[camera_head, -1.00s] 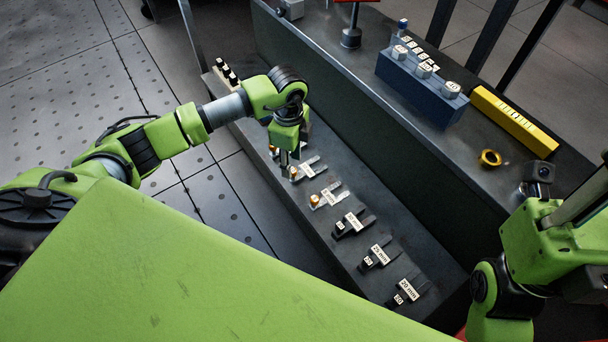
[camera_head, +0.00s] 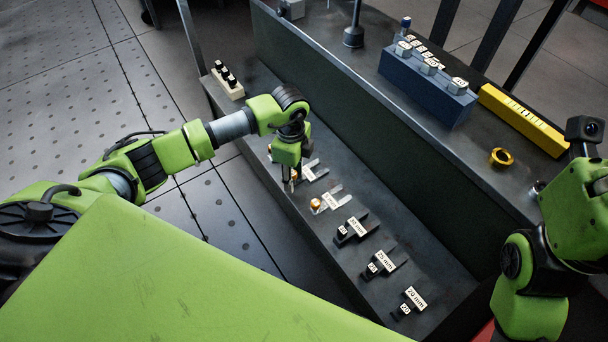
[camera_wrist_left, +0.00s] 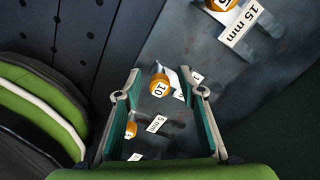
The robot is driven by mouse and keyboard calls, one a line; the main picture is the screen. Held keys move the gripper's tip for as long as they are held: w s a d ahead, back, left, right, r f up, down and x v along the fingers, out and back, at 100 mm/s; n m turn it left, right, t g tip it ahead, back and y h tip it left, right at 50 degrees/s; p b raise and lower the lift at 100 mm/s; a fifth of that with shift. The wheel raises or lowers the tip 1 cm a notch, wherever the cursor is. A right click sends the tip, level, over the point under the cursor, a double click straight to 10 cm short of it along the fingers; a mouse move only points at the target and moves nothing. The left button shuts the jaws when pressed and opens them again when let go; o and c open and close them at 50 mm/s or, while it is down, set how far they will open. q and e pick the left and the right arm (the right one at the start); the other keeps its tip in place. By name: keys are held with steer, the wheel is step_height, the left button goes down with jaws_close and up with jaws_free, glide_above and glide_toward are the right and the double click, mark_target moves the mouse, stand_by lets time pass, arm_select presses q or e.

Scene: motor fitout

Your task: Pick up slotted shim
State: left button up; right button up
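Slotted shims lie in a row on the dark lower shelf, each a flat forked plate with a label and a knob or tab. In the left wrist view, a shim with an orange knob marked 10 (camera_wrist_left: 160,86) lies between and beyond the fingers of my left gripper (camera_wrist_left: 167,84). The fingers are spread, with a gap around the knob. In the head view, my left gripper (camera_head: 289,183) points down at this shim and partly hides it. Another orange-knobbed shim (camera_head: 326,200) lies just nearer. My right arm is at the right edge; its fingers cannot be made out.
Shims marked 15 mm (camera_wrist_left: 241,23) and 5 mm (camera_wrist_left: 156,124) lie on either side. Darker shims (camera_head: 384,262) continue along the shelf. The upper bench wall (camera_head: 400,165) rises beside the shelf. A blue block (camera_head: 425,88), yellow block (camera_head: 522,120) and yellow ring (camera_head: 501,158) stand above.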

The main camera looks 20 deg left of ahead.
arm_select(q)
jaws_close()
steer(key=shift+r, duration=0.2)
